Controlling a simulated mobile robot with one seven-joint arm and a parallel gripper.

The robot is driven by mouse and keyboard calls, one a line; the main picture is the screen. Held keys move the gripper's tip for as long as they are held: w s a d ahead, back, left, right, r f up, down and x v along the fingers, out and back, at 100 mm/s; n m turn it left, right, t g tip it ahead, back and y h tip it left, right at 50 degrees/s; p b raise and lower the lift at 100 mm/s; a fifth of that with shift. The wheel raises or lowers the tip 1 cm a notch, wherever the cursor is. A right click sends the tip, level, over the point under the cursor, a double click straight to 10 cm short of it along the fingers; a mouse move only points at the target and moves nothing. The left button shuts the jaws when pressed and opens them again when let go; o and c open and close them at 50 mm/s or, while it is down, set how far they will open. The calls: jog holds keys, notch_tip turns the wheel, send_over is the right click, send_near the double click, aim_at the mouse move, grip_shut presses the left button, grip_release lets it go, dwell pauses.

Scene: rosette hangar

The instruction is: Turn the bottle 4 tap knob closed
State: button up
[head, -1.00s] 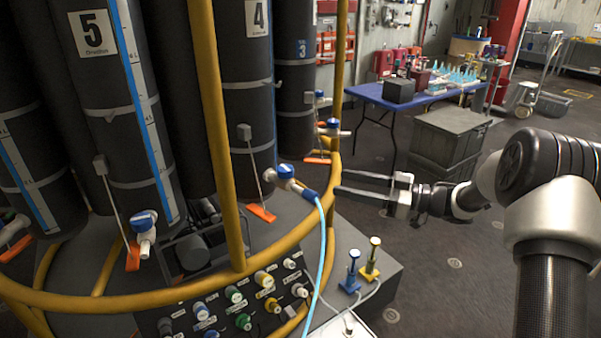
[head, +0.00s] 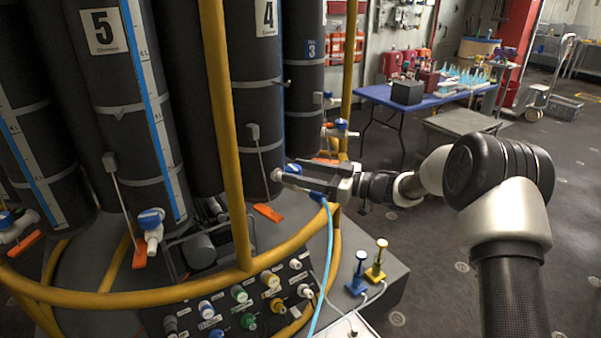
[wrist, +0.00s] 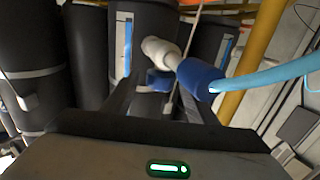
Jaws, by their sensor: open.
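Bottle 4 (head: 262,85) is a tall dark cylinder with a white number label. Its tap has a blue knob (head: 293,168) and a white body (head: 276,175), with a light blue hose (head: 328,250) hanging from it. My gripper (head: 300,181) reaches in from the right and is open, its fingers at the tap and partly covering it. In the wrist view the blue knob (wrist: 160,79) shows between the dark fingers, below the white body (wrist: 160,50) and the blue hose connector (wrist: 200,77). Contact between fingers and knob cannot be told.
A yellow rail (head: 225,130) rises left of bottle 4 and curves around the bottles. Bottle 5 (head: 110,60), with its own tap (head: 151,225), stands to the left. A valve panel (head: 240,305) is below. A blue table (head: 430,97) stands behind; open floor lies right.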

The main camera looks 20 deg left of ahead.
jog(key=shift+c, duration=0.2)
jog(key=c, duration=1)
